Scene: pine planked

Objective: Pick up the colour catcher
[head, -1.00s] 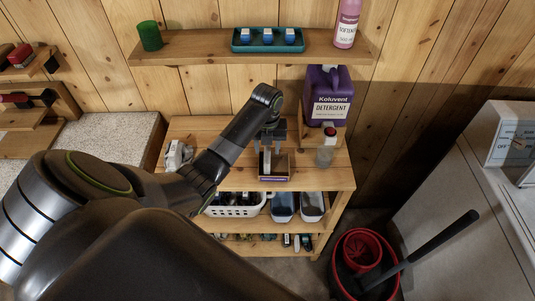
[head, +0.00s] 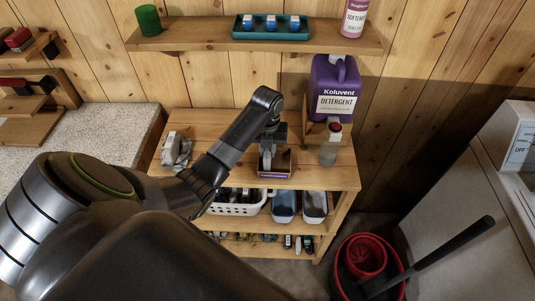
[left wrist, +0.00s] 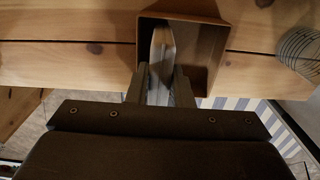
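The colour catcher (left wrist: 161,58) is a thin, pale upright piece standing inside a small open brown box (head: 284,170). The box, with a purple strip on its front, stands on the top of the wooden shelf unit and also shows in the left wrist view (left wrist: 211,55). My left gripper (head: 267,160) reaches down into the box. In the left wrist view its two fingers (left wrist: 161,75) lie close against both sides of the colour catcher, with no clear gap. My right gripper is not in view.
A clear bottle with a red cap (head: 330,146) stands just right of the box, with a purple detergent jug (head: 335,88) behind. A crumpled grey-white thing (head: 176,151) lies at the left. A white basket (head: 236,208) and bins are below. A red bucket (head: 343,275) stands on the floor.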

